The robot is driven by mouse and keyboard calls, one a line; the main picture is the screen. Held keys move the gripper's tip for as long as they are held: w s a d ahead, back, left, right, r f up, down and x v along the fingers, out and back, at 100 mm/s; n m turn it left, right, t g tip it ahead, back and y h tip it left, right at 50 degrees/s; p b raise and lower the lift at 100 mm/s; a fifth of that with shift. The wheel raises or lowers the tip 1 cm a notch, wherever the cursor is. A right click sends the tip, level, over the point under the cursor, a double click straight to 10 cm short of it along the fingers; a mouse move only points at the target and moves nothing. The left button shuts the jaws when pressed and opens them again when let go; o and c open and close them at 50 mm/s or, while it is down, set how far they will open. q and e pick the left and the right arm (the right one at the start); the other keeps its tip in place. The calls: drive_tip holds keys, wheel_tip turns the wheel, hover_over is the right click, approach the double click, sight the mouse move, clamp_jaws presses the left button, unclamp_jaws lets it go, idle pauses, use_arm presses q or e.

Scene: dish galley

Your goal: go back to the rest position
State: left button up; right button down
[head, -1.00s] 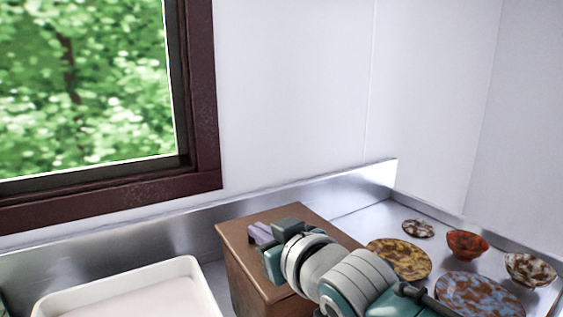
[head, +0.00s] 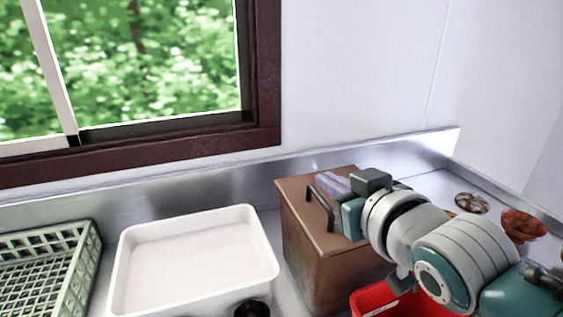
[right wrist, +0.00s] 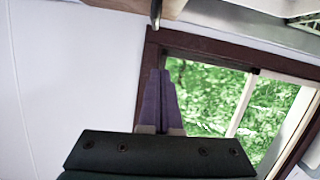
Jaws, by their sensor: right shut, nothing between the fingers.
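My right gripper (head: 335,184) shows in the head view with its purple fingers in front of the top of a brown box; its height above the box is hard to judge. Its teal and grey wrist covers the box's right side. In the right wrist view the two purple fingers (right wrist: 160,98) lie together, shut and empty, with wall and window behind them. My left gripper is not in view.
The brown box (head: 318,258) has a dark handle (head: 320,208). Left of it are a white tray (head: 122,262), a green rack (head: 88,262) and a dark round thing (head: 252,309). A red container (head: 372,300) and bowls (head: 522,224) are near my right arm.

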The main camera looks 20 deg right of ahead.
drive_tip(key=s+f+g, duration=0.2)
drive_tip(key=s+g, duration=0.2)
drive_tip(key=s, duration=0.5)
drive_tip(key=s+a+f+g, duration=0.1)
drive_tip(key=s+f+g, duration=0.15)
drive_tip(key=s, duration=0.65)
drive_tip(key=s+f+g, duration=0.1)
drive_tip(key=s+g, duration=0.3)
drive_tip(key=s, duration=0.4)
wheel_tip(320, 180, up, 27)
drive_tip(key=s+p, duration=0.2)
drive_tip(key=p, duration=2.4)
drive_tip(key=shift+n+g, duration=0.4)
drive_tip(key=shift+g, duration=0.05)
drive_tip(key=shift+a+f, duration=0.1)
